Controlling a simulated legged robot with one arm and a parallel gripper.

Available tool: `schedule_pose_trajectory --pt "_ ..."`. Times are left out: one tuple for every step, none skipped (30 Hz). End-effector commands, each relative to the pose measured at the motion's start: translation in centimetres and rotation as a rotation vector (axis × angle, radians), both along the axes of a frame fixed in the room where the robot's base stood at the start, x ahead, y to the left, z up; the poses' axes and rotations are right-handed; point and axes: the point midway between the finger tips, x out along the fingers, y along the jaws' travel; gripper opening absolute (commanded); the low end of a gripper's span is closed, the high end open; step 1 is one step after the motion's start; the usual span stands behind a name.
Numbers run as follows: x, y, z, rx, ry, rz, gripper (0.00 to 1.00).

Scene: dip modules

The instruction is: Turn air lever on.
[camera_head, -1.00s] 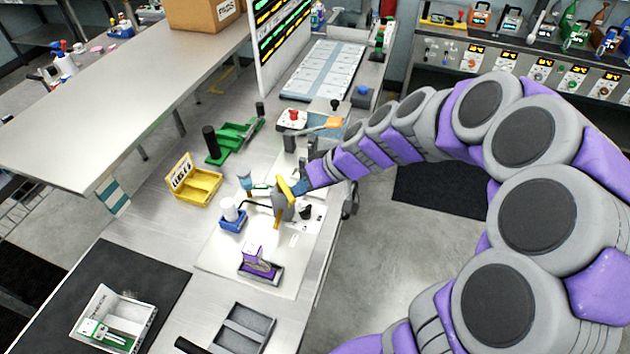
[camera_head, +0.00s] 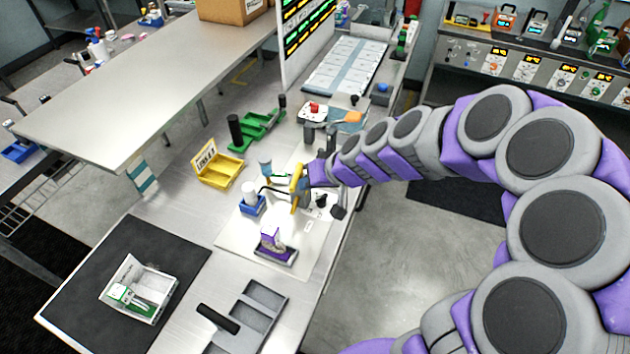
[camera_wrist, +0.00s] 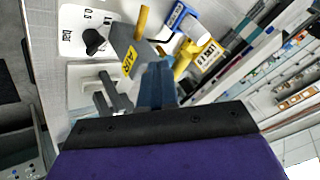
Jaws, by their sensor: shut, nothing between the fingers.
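The air lever shows in the wrist view as a grey body with a yellow "AIR" label (camera_wrist: 130,60) and a yellow bar (camera_wrist: 141,20) beyond it. In the head view its yellow part (camera_head: 297,181) stands at the right side of the white panel on the bench. My gripper (camera_wrist: 156,75) is shut and empty, its blue fingers together just beside the labelled grey body. I cannot tell whether they touch. In the head view the fingers are mostly hidden behind the yellow part and my arm.
A black knob (camera_wrist: 93,40) on a white "bar" plate is close to the lever. A blue holder with a white bottle (camera_head: 250,197), a yellow bin (camera_head: 220,170) and a purple device (camera_head: 274,242) stand nearby. Open floor lies right of the bench.

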Motion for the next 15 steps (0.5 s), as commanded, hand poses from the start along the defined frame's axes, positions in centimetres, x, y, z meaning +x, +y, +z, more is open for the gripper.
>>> schedule_pose_trajectory --pt "-0.05 0.19 -0.02 0.001 0.001 0.001 0.0" --pt "-0.07 0.27 -0.02 0.0 0.002 0.001 0.0" --pt "-0.09 0.37 -0.03 0.0 0.002 0.001 0.0" --pt "-0.1 0.43 -0.03 0.001 0.002 0.002 0.0" --pt "-0.12 0.5 -0.03 0.001 0.002 0.002 0.0" --pt "-0.13 0.56 -0.05 0.0 0.002 0.003 0.0" --pt "-0.16 0.6 -0.06 0.0 0.002 0.003 0.0" --pt "-0.17 0.65 -0.06 0.0 0.002 0.003 0.0" --pt "-0.19 0.7 -0.06 0.0 0.002 0.004 0.0" --pt "-0.21 0.75 -0.08 0.0 0.002 0.004 0.0" --pt "-0.22 0.79 -0.08 0.0 0.002 0.004 0.0" --pt "-0.23 0.85 -0.08 -0.001 0.002 0.004 0.0" --pt "-0.25 0.88 -0.09 -0.001 0.003 0.004 0.0" --pt "-0.25 0.92 -0.09 -0.001 0.003 0.004 0.0" --pt "-0.27 0.97 -0.11 -0.001 0.003 0.004 0.0"
